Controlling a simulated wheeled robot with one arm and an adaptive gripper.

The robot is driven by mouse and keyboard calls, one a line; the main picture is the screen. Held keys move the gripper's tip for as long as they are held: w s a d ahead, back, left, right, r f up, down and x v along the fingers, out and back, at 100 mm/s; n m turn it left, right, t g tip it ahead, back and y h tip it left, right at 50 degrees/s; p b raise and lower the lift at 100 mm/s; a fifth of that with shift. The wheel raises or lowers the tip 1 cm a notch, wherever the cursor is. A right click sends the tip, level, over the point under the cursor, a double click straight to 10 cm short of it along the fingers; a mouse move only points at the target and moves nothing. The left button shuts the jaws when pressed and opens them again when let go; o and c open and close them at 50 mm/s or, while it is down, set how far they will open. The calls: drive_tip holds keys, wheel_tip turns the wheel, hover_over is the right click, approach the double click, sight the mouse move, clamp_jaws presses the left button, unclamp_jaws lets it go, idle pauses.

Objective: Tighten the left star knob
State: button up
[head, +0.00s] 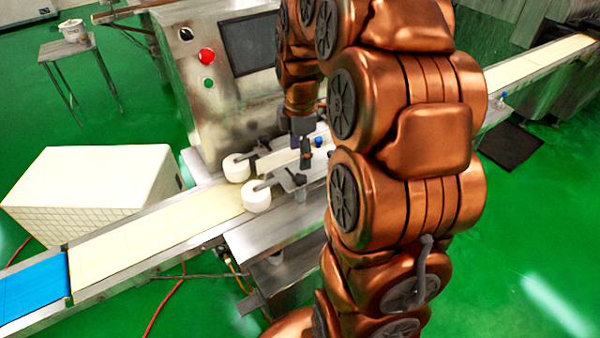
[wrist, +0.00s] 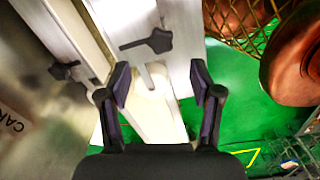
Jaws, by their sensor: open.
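Two black star knobs show in the wrist view. One (wrist: 156,41) with a shaft sits on the pale machine rail, just beyond my fingers. The other (wrist: 63,70) is at the left, beside the conveyor strip. I cannot tell for sure which is the left one. My gripper (wrist: 160,88) is open, its two dark fingers apart, with no knob between them. In the head view my gripper (head: 303,150) points down over the machine's rails, and a dark knob (head: 296,178) shows just below it. My arm hides the machine's right part.
White rollers (head: 257,197) stand beside the knob over the conveyor belt (head: 150,230). A steel control cabinet (head: 225,80) with a red button (head: 207,56) rises behind. A white tiled block (head: 90,190) stands left. Green floor (head: 540,230) is open at right.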

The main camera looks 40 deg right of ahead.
sight(300, 177)
drive_tip(key=shift+f+p, duration=0.85)
drive_tip(key=shift+f, duration=2.85)
drive_tip(key=shift+c, duration=0.2)
drive_tip(key=c, duration=1.1)
